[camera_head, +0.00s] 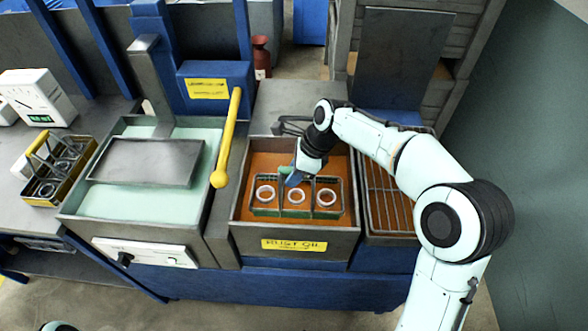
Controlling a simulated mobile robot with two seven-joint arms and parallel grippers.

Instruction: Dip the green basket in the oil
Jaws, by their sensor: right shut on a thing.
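The green basket (268,211) sits inside the tank of orange-brown oil (257,164), near its front wall. It holds three pale rings, one in each compartment. The tank carries a yellow label on its front. My right gripper (292,176) reaches down from above, shut on the basket's green handle (286,170) at the basket's back side. The fingertips are small and partly hidden by the wrist. How deep the basket sits in the oil is hard to tell. My left gripper is not in view.
A pale-green bath (100,203) with a grey plate and a yellow lever (228,137) stands left of the oil tank. A yellow basket (57,181) with rings stands at the far left by a white gauge (37,99). A wire rack (384,190) lies right of the tank, under my right arm.

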